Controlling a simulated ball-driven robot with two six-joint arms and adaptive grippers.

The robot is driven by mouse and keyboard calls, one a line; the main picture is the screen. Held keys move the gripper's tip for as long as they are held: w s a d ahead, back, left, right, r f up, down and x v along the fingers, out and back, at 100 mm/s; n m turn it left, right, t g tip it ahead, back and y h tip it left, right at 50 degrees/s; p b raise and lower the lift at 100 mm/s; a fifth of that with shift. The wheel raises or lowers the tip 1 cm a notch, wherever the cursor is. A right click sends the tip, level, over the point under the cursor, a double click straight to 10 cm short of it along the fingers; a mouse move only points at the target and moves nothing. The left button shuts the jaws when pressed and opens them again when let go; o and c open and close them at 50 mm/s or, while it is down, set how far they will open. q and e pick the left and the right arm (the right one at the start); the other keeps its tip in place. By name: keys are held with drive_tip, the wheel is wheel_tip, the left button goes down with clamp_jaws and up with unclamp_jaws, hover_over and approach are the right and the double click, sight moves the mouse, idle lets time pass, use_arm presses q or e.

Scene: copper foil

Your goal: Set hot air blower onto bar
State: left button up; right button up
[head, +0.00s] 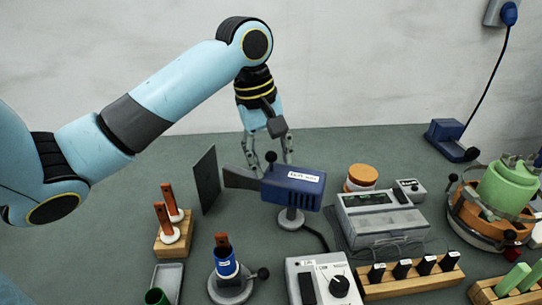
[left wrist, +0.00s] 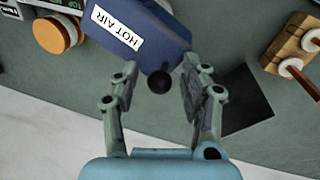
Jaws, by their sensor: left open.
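The hot air blower (head: 300,191) is a blue box with a white label and a dark flared nozzle at its left end. It sits on a short post with a round grey base (head: 291,219). In the left wrist view its labelled body (left wrist: 150,38) is at the top. My left gripper (head: 271,163) points down behind the blower, open. In the left wrist view its fingers (left wrist: 163,76) stand apart, either side of a black ball knob (left wrist: 159,82) by the blower. I cannot tell whether they touch it. I cannot make out which thing is the bar. My right gripper is not seen.
A dark upright plate (head: 207,180) stands left of the nozzle. A wooden block with orange-handled tools (head: 173,238) is front left. A grey meter (head: 378,215), an orange-lidded jar (head: 362,176) and a control box (head: 322,279) crowd the right and front. The back left table is clear.

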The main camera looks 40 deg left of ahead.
use_arm(q)
drive_tip(key=shift+c, duration=0.4)
clamp_jaws()
